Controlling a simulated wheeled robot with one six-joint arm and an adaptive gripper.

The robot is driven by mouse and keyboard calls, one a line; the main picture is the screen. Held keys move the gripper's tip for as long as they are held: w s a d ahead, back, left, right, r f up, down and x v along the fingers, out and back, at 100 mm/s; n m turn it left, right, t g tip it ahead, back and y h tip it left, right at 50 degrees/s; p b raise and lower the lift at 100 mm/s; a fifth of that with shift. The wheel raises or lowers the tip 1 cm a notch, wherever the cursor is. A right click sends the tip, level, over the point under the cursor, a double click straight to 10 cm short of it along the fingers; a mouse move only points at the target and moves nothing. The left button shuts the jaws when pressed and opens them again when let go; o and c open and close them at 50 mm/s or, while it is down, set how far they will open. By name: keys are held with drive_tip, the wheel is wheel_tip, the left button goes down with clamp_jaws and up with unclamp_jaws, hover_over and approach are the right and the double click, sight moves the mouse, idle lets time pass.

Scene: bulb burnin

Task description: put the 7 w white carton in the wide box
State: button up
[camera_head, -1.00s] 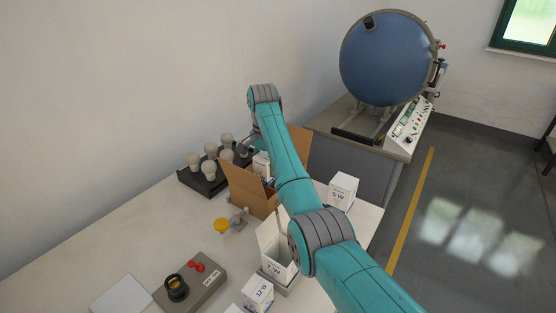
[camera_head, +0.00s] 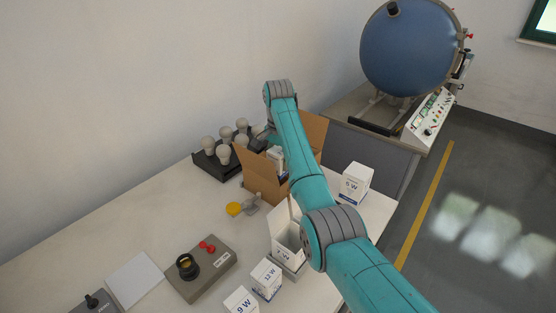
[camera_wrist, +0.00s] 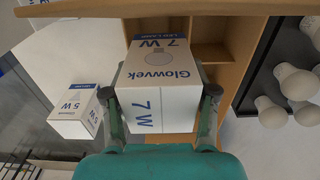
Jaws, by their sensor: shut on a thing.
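My gripper (camera_wrist: 160,104) is shut on a white carton (camera_wrist: 160,72) with blue "Glowvek 7 W" print, a finger on each side. The wide box (camera_wrist: 232,50) is an open brown cardboard box with inner dividers; the carton is over its opening, beside the bare compartments. I cannot tell whether it touches the box floor. In the head view the white carton (camera_head: 276,155) shows partly between the raised flaps of the box (camera_head: 262,183).
A white 5 W carton (camera_head: 355,183) stands right of the box; it also shows in the wrist view (camera_wrist: 76,110). Bulbs stand in a black rack (camera_head: 215,165) at the left. An open 7 W carton (camera_head: 284,248) and a 12 W carton (camera_head: 266,278) stand nearer.

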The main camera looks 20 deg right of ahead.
sight(278, 171)
idle(0.4)
drive_tip(key=shift+f, duration=2.5)
drive_tip(key=o, duration=0.9)
drive_tip(key=shift+r, duration=4.5)
